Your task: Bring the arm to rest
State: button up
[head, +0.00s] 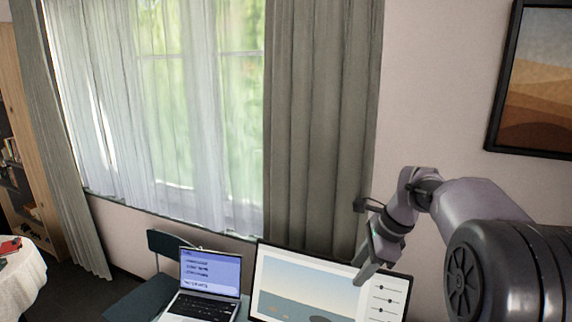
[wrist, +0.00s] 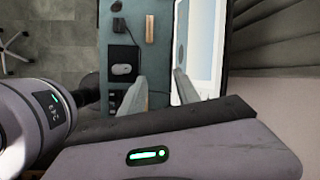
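My arm reaches in from the right in the head view, bent at the elbow, with its wrist hanging downward. My gripper (head: 364,276) points down in front of the right part of the monitor (head: 310,283). In the wrist view, the two grey fingers of my gripper (wrist: 159,78) stand apart with nothing between them, above the desk (wrist: 148,12). The fingers look clear of the desk, though the exact height is hard to tell.
A laptop (head: 208,283) stands open left of the monitor, near a dark chair (head: 165,243). Curtains (head: 320,120) and a framed picture (head: 538,80) are behind.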

jog(key=s+a+f+n+t+b, duration=0.1)
jog(key=s+f+n+b, duration=0.4)
jog(key=s, duration=0.5)
jog(key=s+a+f+n+t+h+b, duration=0.1)
jog(key=s+a+f+n+b, duration=0.2)
jog(key=s, duration=0.7)
jog(key=s+a+f+n+t+b, duration=0.1)
jog(key=s+a+f+n+b, duration=0.2)
jog(key=s+f+n+b, duration=0.4)
jog(key=s+f+b, duration=0.2)
jog(key=s+b, duration=0.1)
jog(key=shift+f+b, duration=0.2)
jog(key=shift+b, duration=0.2)
jog(key=shift+s+a, duration=0.1)
jog(key=shift+s, duration=0.05)
